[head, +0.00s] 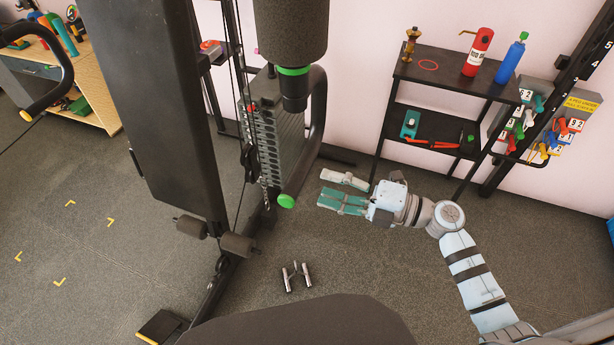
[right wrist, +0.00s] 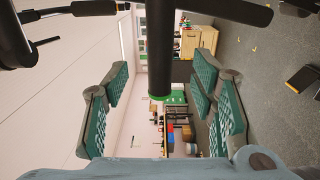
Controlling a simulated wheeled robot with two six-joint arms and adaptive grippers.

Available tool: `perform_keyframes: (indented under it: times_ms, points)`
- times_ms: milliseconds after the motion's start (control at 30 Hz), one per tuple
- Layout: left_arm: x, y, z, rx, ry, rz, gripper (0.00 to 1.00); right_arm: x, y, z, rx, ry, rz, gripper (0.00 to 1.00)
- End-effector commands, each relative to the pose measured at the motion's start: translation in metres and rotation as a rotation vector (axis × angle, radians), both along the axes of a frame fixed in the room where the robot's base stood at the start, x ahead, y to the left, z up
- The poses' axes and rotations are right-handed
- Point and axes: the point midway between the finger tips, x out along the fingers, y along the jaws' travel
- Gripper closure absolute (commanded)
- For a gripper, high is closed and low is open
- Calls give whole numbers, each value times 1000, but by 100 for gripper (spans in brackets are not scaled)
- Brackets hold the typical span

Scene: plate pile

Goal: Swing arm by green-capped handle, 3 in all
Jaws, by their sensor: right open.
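The dark machine arm (head: 316,125) curves down from beneath a thick foam roller and ends in a handle with a green cap (head: 286,201). My right gripper (head: 322,189) is open and empty, its teal-padded fingers pointing left, just right of the green cap with a small gap in the head view. In the right wrist view a dark handle (right wrist: 160,55) with a green end (right wrist: 160,97) shows in the gap between the two open fingers (right wrist: 162,88); I cannot tell its exact depth. My left gripper is not in view.
The machine's padded upright (head: 150,110) and weight stack (head: 268,145) are left.

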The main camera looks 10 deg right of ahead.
Motion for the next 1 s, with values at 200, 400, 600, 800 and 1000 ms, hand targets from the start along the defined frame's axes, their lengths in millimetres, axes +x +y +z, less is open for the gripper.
perform_keyframes:
  times_ms: [200, 400, 600, 800, 1000]
  points:
    - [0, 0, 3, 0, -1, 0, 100, 18, 28, 1, 5, 0, -1, 48]
    - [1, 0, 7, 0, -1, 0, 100, 33, 51, 1, 5, 2, -2, 48]
    - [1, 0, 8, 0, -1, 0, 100, 40, 63, 0, 2, 3, -1, 48]
    - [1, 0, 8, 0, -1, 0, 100, 41, 65, 0, 1, 2, -1, 48]
    - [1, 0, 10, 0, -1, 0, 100, 42, 64, 0, 1, 2, -2, 48]
